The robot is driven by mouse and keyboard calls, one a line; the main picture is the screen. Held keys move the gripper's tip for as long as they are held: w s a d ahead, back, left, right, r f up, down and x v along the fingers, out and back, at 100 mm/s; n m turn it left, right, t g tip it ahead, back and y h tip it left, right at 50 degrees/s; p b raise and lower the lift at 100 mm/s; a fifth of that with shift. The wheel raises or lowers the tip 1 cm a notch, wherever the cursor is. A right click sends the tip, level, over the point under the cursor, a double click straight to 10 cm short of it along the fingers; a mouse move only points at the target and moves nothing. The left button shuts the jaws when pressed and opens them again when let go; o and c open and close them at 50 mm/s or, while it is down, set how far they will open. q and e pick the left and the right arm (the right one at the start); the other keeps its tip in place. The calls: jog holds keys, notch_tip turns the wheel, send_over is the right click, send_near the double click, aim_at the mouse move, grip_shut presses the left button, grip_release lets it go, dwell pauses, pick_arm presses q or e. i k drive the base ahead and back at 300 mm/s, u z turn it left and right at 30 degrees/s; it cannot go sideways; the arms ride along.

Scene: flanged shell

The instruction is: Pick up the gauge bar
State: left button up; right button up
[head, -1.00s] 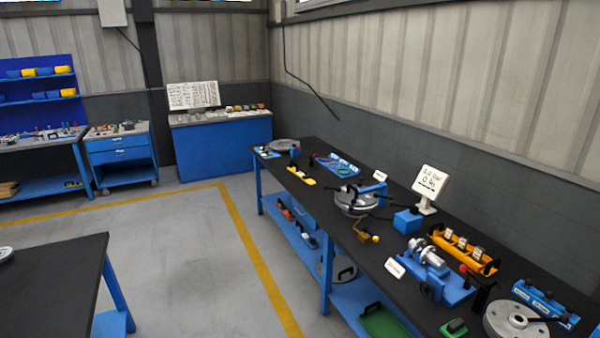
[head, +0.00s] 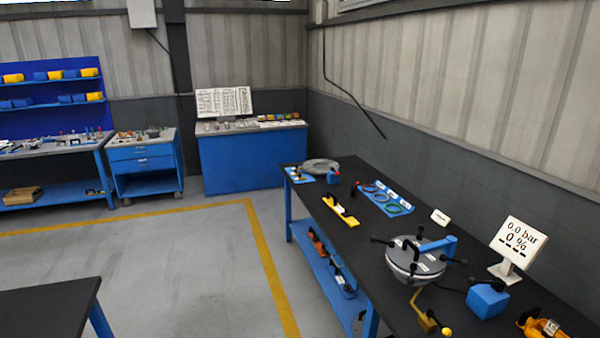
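A long yellow bar (head: 340,211) with dark upright parts lies on the left edge of the black-topped workbench (head: 385,265); it may be the gauge bar, but I cannot tell for sure at this size. It is apart from the things around it. Neither of my grippers is in view.
On the bench stand a ring tray (head: 385,198), a grey flanged shell (head: 415,262) with black handles, a blue box (head: 487,300) and a display (head: 519,247). A blue lower shelf (head: 324,268) holds tools. The floor left of the bench is clear up to another black table (head: 40,318).

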aim_at(332, 201)
jog(key=u, duration=0.05)
jog(key=i, duration=2.8)
jog(key=z, duration=0.05)
